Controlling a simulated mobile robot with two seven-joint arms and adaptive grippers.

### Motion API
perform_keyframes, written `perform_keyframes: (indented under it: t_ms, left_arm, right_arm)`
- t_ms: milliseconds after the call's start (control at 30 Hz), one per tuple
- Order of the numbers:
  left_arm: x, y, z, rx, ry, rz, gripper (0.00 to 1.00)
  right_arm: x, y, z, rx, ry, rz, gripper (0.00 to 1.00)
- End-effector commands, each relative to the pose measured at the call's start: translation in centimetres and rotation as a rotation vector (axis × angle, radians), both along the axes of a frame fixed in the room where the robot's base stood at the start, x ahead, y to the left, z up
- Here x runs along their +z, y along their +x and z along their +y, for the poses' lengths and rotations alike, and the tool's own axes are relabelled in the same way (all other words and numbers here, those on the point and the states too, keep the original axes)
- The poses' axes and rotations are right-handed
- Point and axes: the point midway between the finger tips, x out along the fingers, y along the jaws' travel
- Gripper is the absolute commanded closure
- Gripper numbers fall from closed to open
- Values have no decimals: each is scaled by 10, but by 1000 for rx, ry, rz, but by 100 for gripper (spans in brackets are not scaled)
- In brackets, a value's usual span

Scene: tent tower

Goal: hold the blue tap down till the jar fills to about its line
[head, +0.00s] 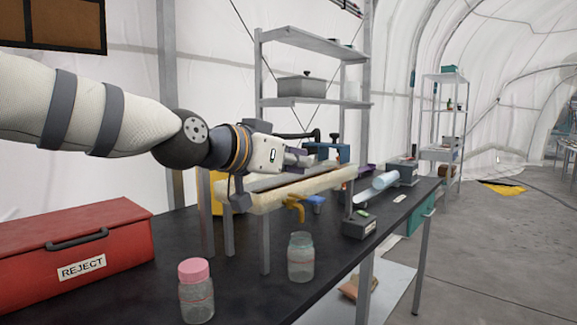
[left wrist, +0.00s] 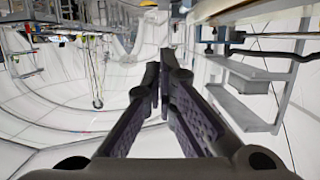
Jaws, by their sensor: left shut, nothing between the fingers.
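A pale trough (head: 300,188) on legs stands on the dark bench. A yellow-orange tap (head: 293,207) hangs from its front edge, and a small blue piece (head: 316,201), which looks like the blue tap, shows just right of it. An open clear jar (head: 301,258) with a faint line stands on the bench in front of the taps. I cannot make out any liquid in it. My left gripper (head: 302,158) is above the trough, shut and empty, apart from the taps. Its shut fingers (left wrist: 165,95) fill the middle of the left wrist view. My right gripper is not in view.
A jar with a pink lid (head: 196,291) stands at the front. A red REJECT box (head: 75,256) is on the left. A small grey box (head: 359,224) sits right of the open jar. A blue-and-dark device (head: 342,152) stands behind the trough. Shelves (head: 313,102) rise behind.

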Motion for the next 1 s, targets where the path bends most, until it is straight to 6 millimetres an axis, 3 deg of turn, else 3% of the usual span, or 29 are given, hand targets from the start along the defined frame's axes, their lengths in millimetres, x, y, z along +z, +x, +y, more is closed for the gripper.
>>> perform_keyframes:
  t_ms: [200,433,867,1000]
  left_arm:
    - [-17,38,-28,0,0,4,100]
    - [-45,36,-26,0,-2,1,100]
    - [-51,36,-26,1,0,-2,100]
    - [-59,50,-26,0,43,-27,100]
  right_arm:
    - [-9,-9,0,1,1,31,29]
    - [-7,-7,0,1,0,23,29]
    - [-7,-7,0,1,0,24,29]
    - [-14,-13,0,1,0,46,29]
